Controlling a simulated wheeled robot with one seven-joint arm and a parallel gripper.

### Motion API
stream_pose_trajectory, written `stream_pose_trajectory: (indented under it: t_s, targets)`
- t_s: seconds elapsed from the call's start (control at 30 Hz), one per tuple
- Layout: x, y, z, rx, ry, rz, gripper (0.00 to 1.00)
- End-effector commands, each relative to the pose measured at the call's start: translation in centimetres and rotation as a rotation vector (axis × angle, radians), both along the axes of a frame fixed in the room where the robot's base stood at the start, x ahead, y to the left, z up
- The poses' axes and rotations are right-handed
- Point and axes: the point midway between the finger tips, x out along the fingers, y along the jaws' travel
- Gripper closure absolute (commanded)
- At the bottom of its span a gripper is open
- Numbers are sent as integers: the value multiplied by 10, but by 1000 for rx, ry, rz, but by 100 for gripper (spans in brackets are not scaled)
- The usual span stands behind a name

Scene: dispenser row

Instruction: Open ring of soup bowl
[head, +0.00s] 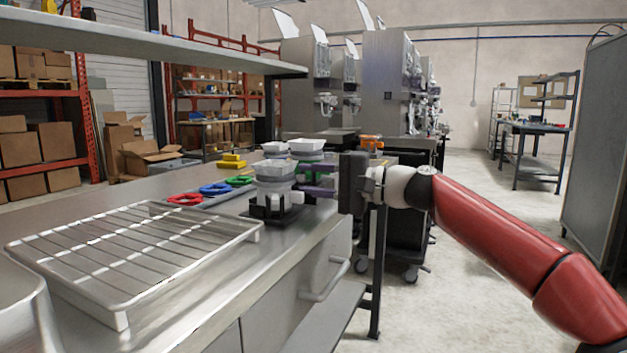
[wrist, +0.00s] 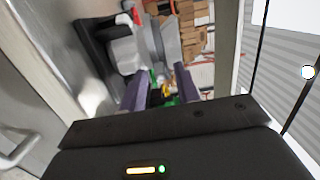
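A pale soup bowl (head: 275,170) sits upright in a black stand (head: 272,214) near the counter's front edge. A grey band shows around its body; I cannot tell whether this is its ring or whether it is open. My gripper (head: 306,191) is just right of this bowl, with its purple fingers pointing left across the counter. In the wrist view, the gripper (wrist: 160,75) has its two fingers apart with nothing held between them. The bowl (wrist: 123,54) and stand (wrist: 92,35) show there beyond the left finger, apart from it.
Two more pale bowls (head: 308,145) stand behind. Red (head: 185,199), blue (head: 215,188) and green (head: 240,180) pieces lie left of the stand, with yellow blocks (head: 232,161) farther back. A wire rack (head: 130,250) fills the near counter. A shelf (head: 150,45) overhangs the counter's far side.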

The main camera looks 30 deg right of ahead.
Motion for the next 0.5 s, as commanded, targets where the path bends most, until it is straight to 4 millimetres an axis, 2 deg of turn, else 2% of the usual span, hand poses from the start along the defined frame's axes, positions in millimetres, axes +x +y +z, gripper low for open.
stream_pose_trajectory:
  t_s: [0.03, 0.23, 0.5]
  targets:
    - [0, 0, 0, 0, 0, 0, 76]
    - [0, 0, 0, 0, 0, 0, 100]
    - [2, -3, 6, 4, 0, 32, 100]
